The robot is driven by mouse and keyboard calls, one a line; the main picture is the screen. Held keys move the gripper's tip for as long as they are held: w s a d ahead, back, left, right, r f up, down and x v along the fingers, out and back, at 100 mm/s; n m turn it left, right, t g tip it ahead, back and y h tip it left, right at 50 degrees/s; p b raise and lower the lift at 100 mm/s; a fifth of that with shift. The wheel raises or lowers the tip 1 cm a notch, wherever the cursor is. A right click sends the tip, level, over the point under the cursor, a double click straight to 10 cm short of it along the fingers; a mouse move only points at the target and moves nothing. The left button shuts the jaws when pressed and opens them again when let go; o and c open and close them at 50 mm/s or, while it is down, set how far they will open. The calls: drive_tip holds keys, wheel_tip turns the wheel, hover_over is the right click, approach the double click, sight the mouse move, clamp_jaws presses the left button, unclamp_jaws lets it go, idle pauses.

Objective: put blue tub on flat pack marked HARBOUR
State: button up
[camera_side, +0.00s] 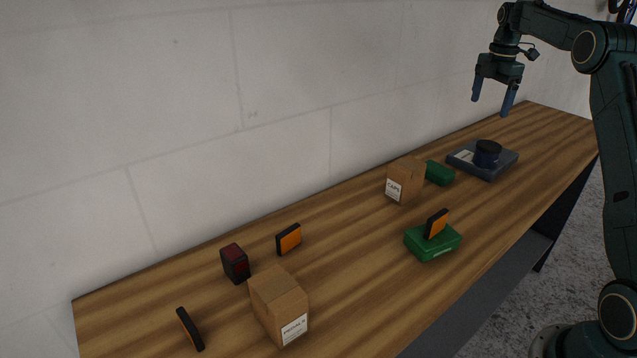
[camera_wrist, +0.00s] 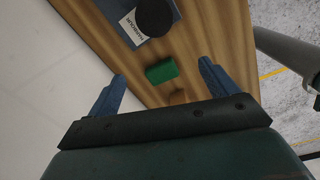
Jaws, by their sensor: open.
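A small round tub (camera_side: 487,152), very dark blue or nearly black, sits upright on a flat dark blue-grey pack (camera_side: 497,170) toward the far right of the bench. In the wrist view the tub (camera_wrist: 155,17) rests on the pack (camera_wrist: 113,8), and the white label beside it reads HARBOUR. My gripper (camera_side: 491,107) is raised above the bench with its fingers apart and nothing between them. Its two blue fingers also show in the wrist view (camera_wrist: 158,84). The gripper is clear of the tub and the pack.
A green box (camera_side: 440,173) stands beside a carton marked CAPS (camera_side: 404,180). Nearer are a green case (camera_side: 433,243) with an orange-black block (camera_side: 436,223) on it, a red-black block (camera_side: 235,263), another carton (camera_side: 278,305), an orange block (camera_side: 288,239) and a dark slab (camera_side: 190,329). A wall runs behind.

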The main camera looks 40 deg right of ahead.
drive_tip(key=s+a+r+m+t, duration=0.1)
drive_tip(key=s+a+r+m, duration=0.15)
drive_tip(key=a, duration=0.55)
drive_tip(key=s+a+r+m+t, duration=0.15)
drive_tip(key=a+r, duration=0.25)
drive_tip(key=a, duration=0.4)
drive_tip(key=s+a+r+m, duration=0.3)
drive_tip(key=a, duration=0.5)
drive_tip(key=s+a+f+m+t, duration=0.1)
drive_tip(key=s+a+f+m, duration=0.2)
drive_tip(key=s+a, duration=0.4)
drive_tip(key=s+a+f+m+t, duration=0.1)
drive_tip(key=s+a+f+m, duration=0.3)
drive_tip(key=s+a, duration=0.3)
drive_tip(key=s+f, duration=0.1)
drive_tip(key=s, duration=0.4)
drive_tip(key=shift+f+t, duration=0.3)
drive_tip(key=shift+t, duration=0.05)
